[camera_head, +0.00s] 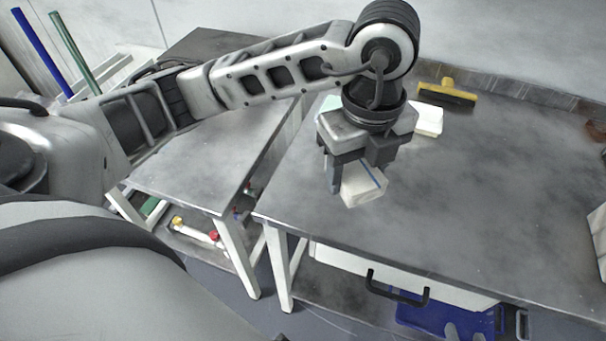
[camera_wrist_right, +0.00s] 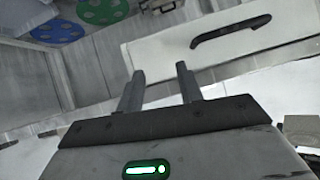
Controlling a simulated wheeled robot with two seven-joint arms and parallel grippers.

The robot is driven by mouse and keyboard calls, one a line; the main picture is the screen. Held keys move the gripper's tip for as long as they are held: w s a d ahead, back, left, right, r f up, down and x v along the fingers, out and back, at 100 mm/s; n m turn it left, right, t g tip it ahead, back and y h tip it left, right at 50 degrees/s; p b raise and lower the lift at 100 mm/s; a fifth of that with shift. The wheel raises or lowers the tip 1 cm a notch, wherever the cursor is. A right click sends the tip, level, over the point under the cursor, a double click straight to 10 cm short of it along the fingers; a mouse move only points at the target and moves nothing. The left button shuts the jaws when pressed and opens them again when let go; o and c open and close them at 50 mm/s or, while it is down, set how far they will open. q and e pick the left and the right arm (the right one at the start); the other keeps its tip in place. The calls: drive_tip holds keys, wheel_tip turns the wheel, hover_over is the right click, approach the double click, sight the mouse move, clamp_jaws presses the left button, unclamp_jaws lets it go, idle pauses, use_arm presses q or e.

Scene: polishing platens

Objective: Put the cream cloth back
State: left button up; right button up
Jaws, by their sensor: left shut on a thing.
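A cream cloth (camera_head: 364,188) with a blue stripe is a folded block at the fingers of my left gripper (camera_head: 346,178) in the head view. The left gripper points down over the grey table and is shut on the cloth. Part of the cloth is hidden behind the fingers. I cannot tell whether the cloth touches the table top. My right gripper (camera_wrist_right: 160,76) shows only in the right wrist view. Its two fingers are apart with nothing between them, in front of a white drawer front with a dark handle.
Behind the left gripper lie a whitish block (camera_head: 428,121) and a pale green piece (camera_head: 330,103), partly hidden. A yellow-handled brush (camera_head: 446,92) lies at the table's back. A drawer handle (camera_head: 397,290) juts out below.

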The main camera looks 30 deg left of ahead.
use_arm(q)
drive_tip(key=w+a+f+b, duration=0.2)
drive_tip(key=w+a+f, duration=0.15)
drive_tip(key=a, duration=0.45)
hover_over(304, 177)
drive_tip(key=f, duration=0.3)
drive_tip(key=d+f, duration=0.1)
drive_tip(key=f, duration=0.1)
drive_tip(key=shift+s+f, duration=0.15)
drive_tip(key=shift+s, duration=0.1)
drive_tip(key=shift+w+a+f, duration=0.1)
drive_tip(key=shift+a+f, duration=0.2)
drive_tip(key=shift+f, duration=0.05)
drive_tip(key=f, duration=0.3)
drive_tip(key=shift+a+f, duration=0.15)
drive_tip(key=shift+a, duration=0.05)
drive_tip(key=shift+w+f, duration=0.1)
drive_tip(key=shift+f, duration=0.15)
drive_tip(key=o, duration=0.9)
use_arm(e)
drive_tip(key=shift+a+f, duration=0.15)
drive_tip(key=shift+f, duration=0.4)
